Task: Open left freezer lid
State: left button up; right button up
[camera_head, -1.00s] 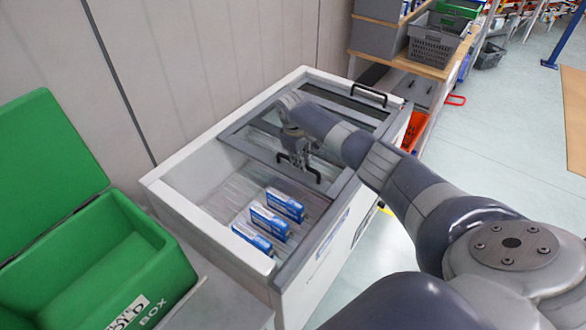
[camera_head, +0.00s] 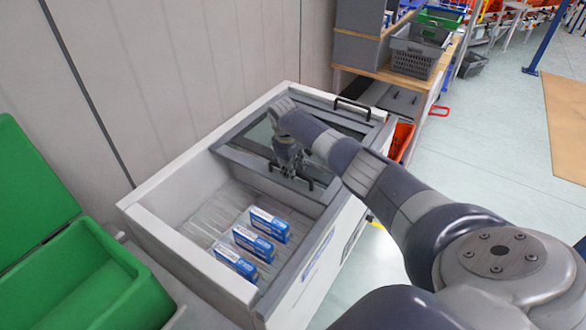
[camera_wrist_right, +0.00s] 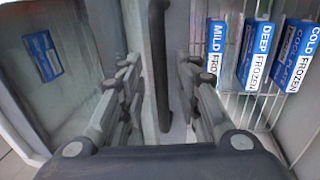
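The white freezer (camera_head: 150,200) stands against the wall. Its left lid (camera_head: 240,158), glass in a grey frame, is slid towards the far end and overlaps the far lid's area. The near compartment is uncovered. My right gripper (camera_head: 290,172) is over the left lid's dark handle (camera_head: 304,184). In the right wrist view the handle (camera_wrist_right: 160,70) stands between the two fingers of the right gripper (camera_wrist_right: 160,100), with visible gaps on both sides, so the gripper is open. My left gripper is not in view.
Blue boxes (camera_head: 253,243) stand in the uncovered compartment. The far lid's handle (camera_head: 352,106) shows at the far end. A green box (camera_head: 85,280) with a raised lid is at left. Grey baskets (camera_head: 418,50) stand on a shelf behind. Open floor lies at right.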

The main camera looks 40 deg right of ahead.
jog(key=shift+r, duration=0.1)
jog(key=shift+a+r, duration=0.1)
jog(key=shift+r, duration=0.2)
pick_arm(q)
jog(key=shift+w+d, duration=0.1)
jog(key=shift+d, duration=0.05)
pick_arm(e)
notch_tip(320, 180, up, 11)
jog(key=a, duration=0.2)
jog(key=shift+s, duration=0.4)
